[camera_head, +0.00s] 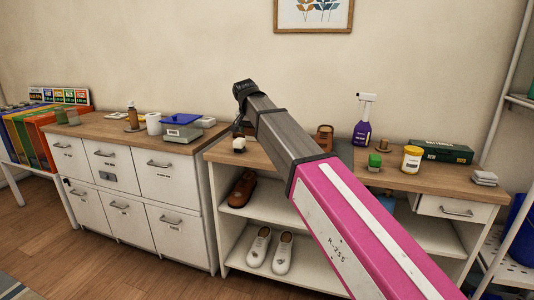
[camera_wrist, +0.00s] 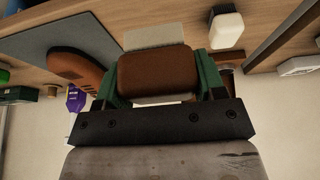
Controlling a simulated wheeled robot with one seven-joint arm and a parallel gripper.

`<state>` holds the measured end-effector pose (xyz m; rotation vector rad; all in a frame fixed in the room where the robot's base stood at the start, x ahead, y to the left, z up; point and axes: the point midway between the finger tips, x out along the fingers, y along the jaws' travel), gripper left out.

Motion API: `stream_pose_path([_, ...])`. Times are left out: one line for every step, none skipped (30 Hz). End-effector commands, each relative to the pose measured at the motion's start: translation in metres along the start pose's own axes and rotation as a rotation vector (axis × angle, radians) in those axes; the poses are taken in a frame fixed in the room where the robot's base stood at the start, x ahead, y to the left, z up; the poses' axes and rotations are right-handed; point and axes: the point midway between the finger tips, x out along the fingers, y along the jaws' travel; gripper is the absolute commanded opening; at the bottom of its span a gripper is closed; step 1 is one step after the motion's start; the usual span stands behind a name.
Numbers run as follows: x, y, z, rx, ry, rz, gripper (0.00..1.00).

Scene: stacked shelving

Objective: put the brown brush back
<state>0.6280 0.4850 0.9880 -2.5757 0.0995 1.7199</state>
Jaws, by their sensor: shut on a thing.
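The brown brush (camera_wrist: 158,72) is between the two green fingers of my gripper (camera_wrist: 158,78) in the wrist view. Its brown block faces the camera, and a pale part shows along its far edge. My gripper is shut on it, over the wooden bench top (camera_wrist: 185,12); I cannot tell whether the brush touches the top. In the head view my arm hides the brush and most of the gripper. A small white block with a dark base (camera_head: 239,144) stands on the bench near my gripper; a similar white block (camera_wrist: 228,28) shows in the wrist view.
A grey mat (camera_wrist: 45,38) shows in the wrist view. White shoes (camera_head: 258,247) are on the lower shelf.

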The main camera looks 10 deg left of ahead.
Motion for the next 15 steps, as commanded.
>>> stream_pose_path([0.007,0.002,-0.006,0.002,-0.001,0.002,0.41])
stream_pose_path([0.013,0.004,-0.009,0.003,-0.002,0.003,0.41])
stream_pose_path([0.020,0.006,-0.015,0.003,-0.002,0.003,0.41])
stream_pose_path([0.025,0.007,-0.019,0.003,-0.001,0.003,0.41])
stream_pose_path([0.030,0.009,-0.023,0.002,-0.001,0.003,0.41])
stream_pose_path([0.038,0.012,-0.028,0.002,-0.001,0.003,0.41])
stream_pose_path([0.043,0.014,-0.032,0.003,-0.001,0.003,0.41])
stream_pose_path([0.049,0.015,-0.036,0.003,-0.001,0.003,0.41])
stream_pose_path([0.057,0.017,-0.041,0.003,-0.001,0.002,0.41])
stream_pose_path([0.062,0.019,-0.045,0.003,-0.001,0.002,0.41])
stream_pose_path([0.067,0.021,-0.049,0.003,-0.002,0.002,0.41])
stream_pose_path([0.074,0.023,-0.054,0.002,-0.001,0.002,0.41])
stream_pose_path([0.079,0.024,-0.057,0.002,-0.001,0.001,0.41])
stream_pose_path([0.083,0.025,-0.060,0.002,-0.001,0.001,0.41])
stream_pose_path([0.088,0.027,-0.064,0.002,-0.001,0.001,0.41])
